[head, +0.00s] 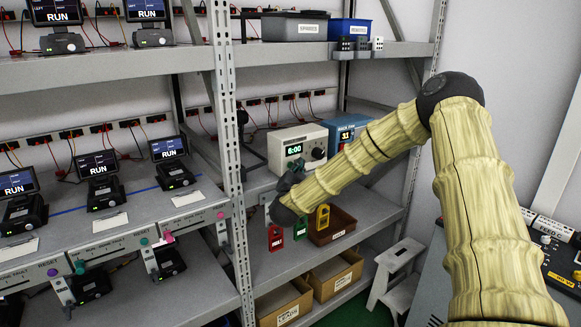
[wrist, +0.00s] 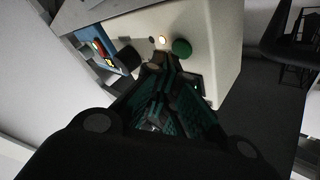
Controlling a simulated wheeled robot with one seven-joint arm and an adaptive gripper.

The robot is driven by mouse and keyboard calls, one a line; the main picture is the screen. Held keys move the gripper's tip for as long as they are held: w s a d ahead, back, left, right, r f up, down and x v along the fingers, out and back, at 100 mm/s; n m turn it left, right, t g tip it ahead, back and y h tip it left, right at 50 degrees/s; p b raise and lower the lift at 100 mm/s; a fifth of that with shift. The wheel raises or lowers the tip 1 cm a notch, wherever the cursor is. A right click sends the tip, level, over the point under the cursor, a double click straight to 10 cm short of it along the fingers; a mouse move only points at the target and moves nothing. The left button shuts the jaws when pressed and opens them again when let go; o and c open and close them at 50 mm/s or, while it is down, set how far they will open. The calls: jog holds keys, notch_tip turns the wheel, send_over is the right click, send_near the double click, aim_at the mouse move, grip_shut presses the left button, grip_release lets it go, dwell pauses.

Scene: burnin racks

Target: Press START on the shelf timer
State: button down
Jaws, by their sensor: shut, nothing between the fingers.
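The shelf timer is a cream box (head: 283,137) on the middle shelf in the head view, with a lit display reading 6:00 and a dark knob. In the wrist view its cream front (wrist: 218,40) appears turned, with a round green button (wrist: 181,47), a small lit lamp (wrist: 162,40) and a dark knob (wrist: 127,58). My gripper (wrist: 162,62) is shut and empty, its tips in front of the panel just beside the green button. Whether the tips touch the panel cannot be told. The fingers partly cover the display. In the head view my arm hides the timer's lower front.
A blue unit (head: 343,124) reading 31 stands right of the timer. A grey rack upright (head: 228,120) is close on the left. A step stool (head: 396,270) stands at right.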

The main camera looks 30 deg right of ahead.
jog(key=shift+s, duration=0.25)
jog(key=s, duration=0.5)
jog(key=shift+d+p, duration=0.2)
jog(key=shift+p, duration=0.1)
dwell(0.9)
jog(key=s+a+f+n+y, duration=0.3)
jog(key=a+f+n+y, duration=0.35)
jog(key=a+f, duration=0.75)
jog(key=s+a+f+n+g+y, duration=0.2)
jog(key=s+a+f, duration=0.3)
jog(key=f, duration=0.5)
jog(key=s+a+f+n+g+y, duration=0.2)
jog(key=s+a+f+g+y, duration=0.1)
jog(key=s+f, duration=0.55)
jog(key=s+a+f+n+g, duration=0.1)
jog(key=s+a+f+g, duration=0.1)
jog(key=s, duration=0.9)
jog(key=s+a+f+n+g+y, duration=0.1)
jog(key=s+a+f+n+g, duration=0.1)
jog(key=s+f+g, duration=0.2)
jog(key=s+a+f+n+g, duration=0.1)
jog(key=s+f, duration=0.7)
jog(key=s, duration=1.1)
jog(key=a+g, duration=0.1)
jog(key=g, duration=0.1)
jog(key=shift+a+n+g, duration=0.3)
jog(key=shift+n+g, duration=0.05)
jog(key=shift+g, duration=0.05)
